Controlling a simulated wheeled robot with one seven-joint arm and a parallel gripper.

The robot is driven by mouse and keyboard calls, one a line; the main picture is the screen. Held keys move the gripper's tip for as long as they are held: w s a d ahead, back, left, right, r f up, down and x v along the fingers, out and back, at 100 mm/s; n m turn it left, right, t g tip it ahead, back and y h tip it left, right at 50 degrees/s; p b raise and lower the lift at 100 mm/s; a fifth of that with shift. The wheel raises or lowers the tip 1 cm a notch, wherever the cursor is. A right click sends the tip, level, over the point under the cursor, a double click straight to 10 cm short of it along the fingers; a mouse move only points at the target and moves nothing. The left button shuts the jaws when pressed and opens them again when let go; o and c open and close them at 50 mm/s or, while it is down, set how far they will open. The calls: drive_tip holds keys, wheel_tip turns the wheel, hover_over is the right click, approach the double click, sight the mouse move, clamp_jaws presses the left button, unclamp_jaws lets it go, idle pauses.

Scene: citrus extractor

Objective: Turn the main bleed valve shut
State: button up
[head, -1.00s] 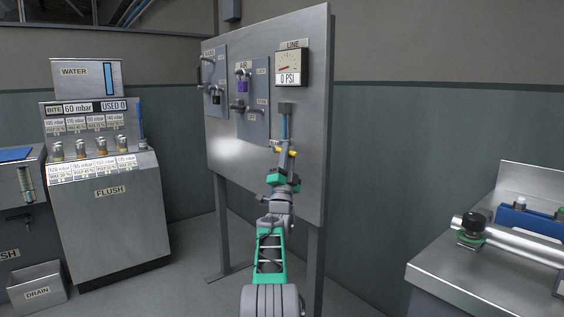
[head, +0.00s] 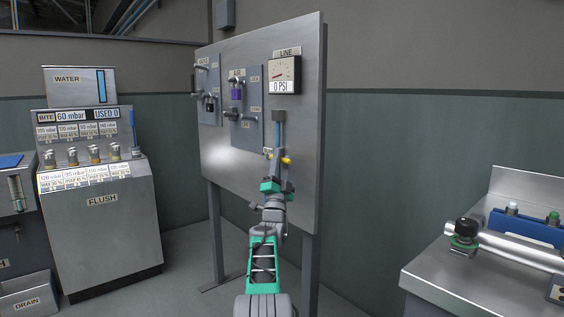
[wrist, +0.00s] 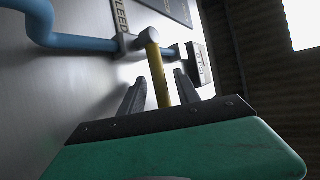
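The valve with the yellow lever (wrist: 158,75) is on a blue pipe (wrist: 85,44) on the panel, beside a label reading BLEED (wrist: 122,18) in the wrist view. The lever crosses the pipe's line in this picture. My gripper (wrist: 160,85) is open, with its dark fingers apart on either side of the lever's lower part; I cannot tell whether they touch it. In the head view my gripper (head: 277,156) is at the lower right of the panel (head: 228,150), below the blue pipe (head: 279,132). Two yellow bits show there, partly hidden by the gripper.
A LINE gauge (head: 284,74) reading 0 PSI is above. Locked valve plates (head: 249,115) are to its left. A flush cabinet (head: 105,235) stands left and a steel bench (head: 440,275) right. A second label (wrist: 200,64) is close to the right finger.

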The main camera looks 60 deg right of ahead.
drive_tip(key=v, duration=0.7)
drive_tip(key=shift+a+f+b, duration=0.2)
drive_tip(key=shift+f+b, duration=0.05)
drive_tip(key=shift+b, duration=0.05)
drive_tip(key=shift+s, duration=0.1)
